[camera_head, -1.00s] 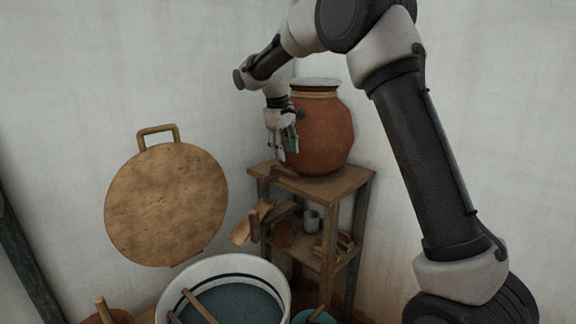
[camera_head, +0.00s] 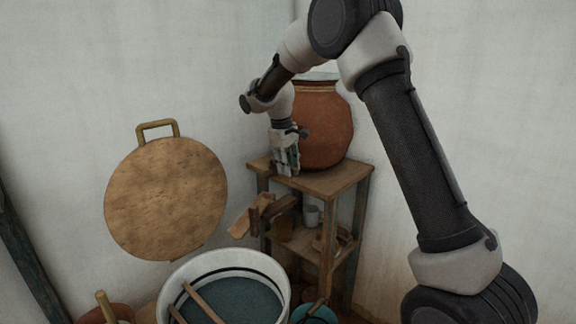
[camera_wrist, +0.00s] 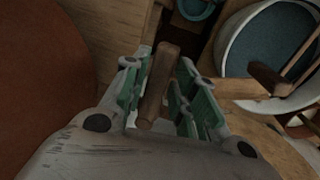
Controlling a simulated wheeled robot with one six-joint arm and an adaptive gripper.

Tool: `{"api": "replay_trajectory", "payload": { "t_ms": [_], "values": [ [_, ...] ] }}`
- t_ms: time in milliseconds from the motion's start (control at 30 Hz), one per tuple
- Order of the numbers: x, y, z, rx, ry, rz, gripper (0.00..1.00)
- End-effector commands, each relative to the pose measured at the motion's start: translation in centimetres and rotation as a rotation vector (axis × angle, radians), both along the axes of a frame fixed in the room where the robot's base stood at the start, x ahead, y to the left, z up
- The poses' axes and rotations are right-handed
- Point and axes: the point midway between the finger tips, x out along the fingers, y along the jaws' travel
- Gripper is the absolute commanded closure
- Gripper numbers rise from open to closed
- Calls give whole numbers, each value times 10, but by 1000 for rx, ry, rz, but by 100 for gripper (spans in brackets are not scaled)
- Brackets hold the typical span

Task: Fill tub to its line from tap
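The white tub (camera_head: 275,268) stands at the bottom of the head view. Blue-grey water (camera_head: 235,299) is inside, its surface close to a dark line (camera_head: 225,272) around the inner wall; I cannot tell whether they meet. The tub is also at upper right in the wrist view (camera_wrist: 223,45). My gripper (camera_head: 288,172) points down at the shelf top's front edge, before the clay pot (camera_head: 325,120). In the wrist view its green-padded fingers (camera_wrist: 160,97) are open on either side of a brown wooden bar (camera_wrist: 161,80), apparently the tap handle. Its contact with the fingers is unclear.
The pot stands on a wooden shelf (camera_head: 338,180) with small items below. Dark wooden pieces (camera_head: 278,206) jut from the shelf toward the tub. A stick (camera_head: 203,303) lies across the tub. A round board (camera_head: 165,200) hangs left; a small teal bowl (camera_head: 318,314) stands right of the tub.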

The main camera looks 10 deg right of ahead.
Motion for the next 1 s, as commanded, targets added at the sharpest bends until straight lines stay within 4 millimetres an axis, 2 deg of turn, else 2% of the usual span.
{"api": "replay_trajectory", "payload": {
  "t_ms": [33,100,567,1000],
  "values": [
    [0,0,0,0,0,0,88],
    [0,0,0,0,0,0,100],
    [-2,4,1,0,0,-54,100],
    [-9,27,0,-1,-1,-388,100]
  ]
}}
